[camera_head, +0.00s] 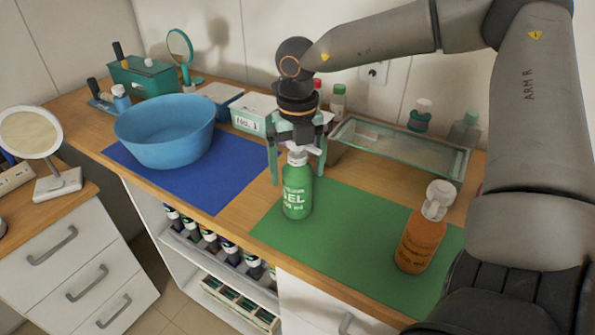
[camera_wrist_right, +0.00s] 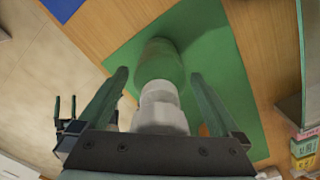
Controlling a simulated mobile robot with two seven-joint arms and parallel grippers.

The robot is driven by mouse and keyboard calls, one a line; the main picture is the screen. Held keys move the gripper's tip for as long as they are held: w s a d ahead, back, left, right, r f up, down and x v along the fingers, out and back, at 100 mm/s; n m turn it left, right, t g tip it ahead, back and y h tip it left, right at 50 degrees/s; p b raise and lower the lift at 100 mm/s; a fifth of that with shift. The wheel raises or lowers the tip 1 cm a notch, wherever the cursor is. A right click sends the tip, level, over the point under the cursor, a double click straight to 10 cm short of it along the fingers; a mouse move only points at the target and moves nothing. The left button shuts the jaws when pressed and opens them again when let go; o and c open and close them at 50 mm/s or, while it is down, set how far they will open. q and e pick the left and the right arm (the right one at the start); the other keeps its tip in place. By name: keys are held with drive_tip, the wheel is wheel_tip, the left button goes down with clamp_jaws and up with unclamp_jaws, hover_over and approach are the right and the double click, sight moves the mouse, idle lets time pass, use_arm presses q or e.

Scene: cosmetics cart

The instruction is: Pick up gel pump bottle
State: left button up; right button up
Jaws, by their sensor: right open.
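The green gel pump bottle (camera_head: 297,192) stands upright on the left part of the green mat (camera_head: 345,237), with its white pump top pointing up. My right gripper (camera_head: 298,178) is above it, pointing down, with its green fingers apart on either side of the pump top. In the right wrist view, the bottle (camera_wrist_right: 160,66) and its pale pump show between the open fingers of the right gripper (camera_wrist_right: 160,80). No grip on the bottle shows. My left gripper is not in the head view.
An orange pump bottle (camera_head: 421,240) stands at the right on the green mat. A blue basin (camera_head: 166,130) sits on a blue mat (camera_head: 207,185) at the left. A glass tray (camera_head: 400,147) and several small bottles are behind the gripper.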

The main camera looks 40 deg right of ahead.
drive_tip(key=shift+f, duration=0.2)
clamp_jaws()
idle(0.7)
